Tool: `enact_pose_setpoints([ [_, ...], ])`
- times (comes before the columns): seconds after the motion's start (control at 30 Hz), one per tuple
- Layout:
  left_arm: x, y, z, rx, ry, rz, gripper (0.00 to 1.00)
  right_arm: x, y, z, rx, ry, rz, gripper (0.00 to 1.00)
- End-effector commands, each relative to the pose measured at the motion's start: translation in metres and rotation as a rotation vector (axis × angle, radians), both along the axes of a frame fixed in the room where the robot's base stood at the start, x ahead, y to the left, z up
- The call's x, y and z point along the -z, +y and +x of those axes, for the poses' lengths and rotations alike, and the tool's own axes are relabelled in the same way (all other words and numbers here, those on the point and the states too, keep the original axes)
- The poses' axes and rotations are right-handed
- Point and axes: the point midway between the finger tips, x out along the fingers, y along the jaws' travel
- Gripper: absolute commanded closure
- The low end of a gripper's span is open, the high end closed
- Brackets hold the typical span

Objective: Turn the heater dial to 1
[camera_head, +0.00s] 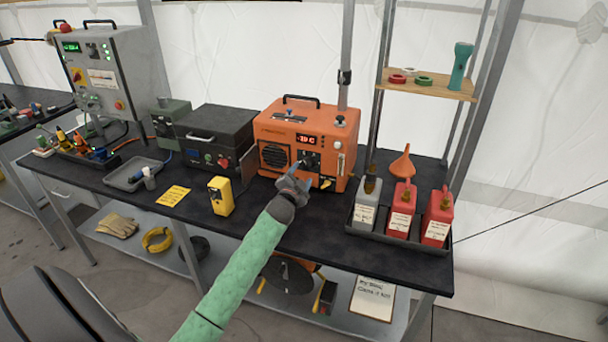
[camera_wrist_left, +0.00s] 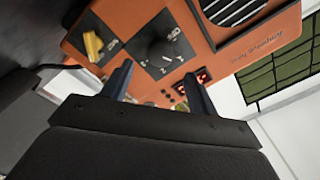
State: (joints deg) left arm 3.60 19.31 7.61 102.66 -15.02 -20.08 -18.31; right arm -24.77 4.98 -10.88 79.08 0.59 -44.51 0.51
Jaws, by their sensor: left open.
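The heater (camera_head: 330,125) is an orange box with a black handle on top, a round grille and a red lit readout near -19 C. Its dial is a dark knob on a black panel, seen in the left wrist view (camera_wrist_left: 160,48) with white marks around it. I cannot read its setting surely. My left gripper (camera_head: 295,172) is in front of the heater's control panel, and its hand hides part of the panel. In the left wrist view its two dark fingers (camera_wrist_left: 158,72) are apart, with nothing between them. The dial lies just beyond the fingertips. My right gripper is not in view.
A yellow lever (camera_wrist_left: 93,45) sits beside the dial panel. A dark case (camera_head: 212,130) stands left of the heater, and a tray of jugs (camera_head: 385,238) stands right. A yellow meter (camera_head: 221,196) stands on the black bench (camera_head: 270,240). The bench front is mostly clear.

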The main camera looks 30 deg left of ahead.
Motion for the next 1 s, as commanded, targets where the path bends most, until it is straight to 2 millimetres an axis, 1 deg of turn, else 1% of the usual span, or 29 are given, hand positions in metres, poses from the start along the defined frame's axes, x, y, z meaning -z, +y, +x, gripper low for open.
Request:
enact_pose_setpoints([
  [0.03, 0.003, -0.002, -0.007, 0.001, 0.001, 0.001, 0.41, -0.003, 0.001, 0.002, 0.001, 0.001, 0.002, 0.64],
  [0.1, 0.002, -0.004, -0.014, 0.001, 0.000, 0.001, 0.41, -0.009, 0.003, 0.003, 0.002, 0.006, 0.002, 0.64],
  [0.3, 0.001, -0.006, -0.025, 0.000, 0.000, 0.001, 0.41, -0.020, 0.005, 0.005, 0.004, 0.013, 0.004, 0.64],
  [0.87, 0.001, -0.006, -0.026, 0.000, 0.000, 0.000, 0.41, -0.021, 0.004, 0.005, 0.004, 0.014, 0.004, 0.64],
  [1.0, 0.001, -0.006, -0.026, 0.000, 0.000, 0.000, 0.41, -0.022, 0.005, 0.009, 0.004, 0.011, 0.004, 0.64],
])
